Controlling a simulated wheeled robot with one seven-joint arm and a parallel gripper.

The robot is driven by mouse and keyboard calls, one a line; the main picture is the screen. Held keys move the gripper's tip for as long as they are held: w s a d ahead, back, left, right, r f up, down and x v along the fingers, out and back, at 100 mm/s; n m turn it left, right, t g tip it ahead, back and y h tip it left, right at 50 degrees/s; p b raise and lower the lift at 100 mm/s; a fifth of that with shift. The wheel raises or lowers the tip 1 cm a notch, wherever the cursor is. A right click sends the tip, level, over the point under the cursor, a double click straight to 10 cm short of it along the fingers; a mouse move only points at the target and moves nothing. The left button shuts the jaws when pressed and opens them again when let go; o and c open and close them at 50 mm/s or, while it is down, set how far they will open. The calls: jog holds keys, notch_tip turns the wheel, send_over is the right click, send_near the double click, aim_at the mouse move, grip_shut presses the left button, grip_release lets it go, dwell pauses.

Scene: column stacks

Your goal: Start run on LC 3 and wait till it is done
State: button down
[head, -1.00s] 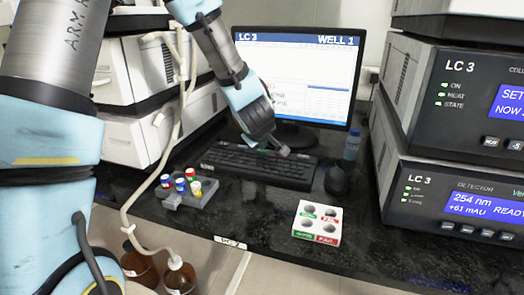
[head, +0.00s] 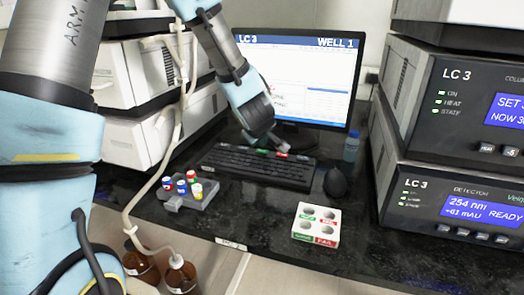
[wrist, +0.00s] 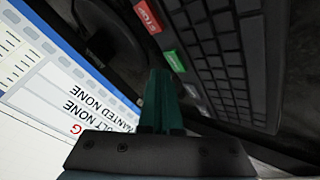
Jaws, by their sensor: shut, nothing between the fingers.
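The LC 3 monitor (head: 315,80) is lit and reads "LC 3" and "WELL 1". In the wrist view the screen (wrist: 60,85) shows "WANTED NONE" and part of a line ending in "ULT NONE". The black keyboard (head: 245,172) lies before it, with a green key (head: 261,151) and a red key (head: 281,154) at its far edge. The wrist view shows the green key (wrist: 174,60) near my fingertips and the red key (wrist: 148,15) beyond. My gripper (head: 284,147) is shut and empty over the keyboard's far edge; I cannot tell whether it touches a key.
A grey rack (head: 186,200) with several capped vials stands left of the keyboard. A white four-well block (head: 316,225), a mouse (head: 337,181) and a bottle (head: 351,147) are to the right. The LC 3 detector (head: 455,205) reads "READY". Brown bottles (head: 182,276) stand below.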

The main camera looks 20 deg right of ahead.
notch_tip(320, 180, up, 5)
jog(key=p, duration=0.4)
jog(key=shift+p, duration=0.3)
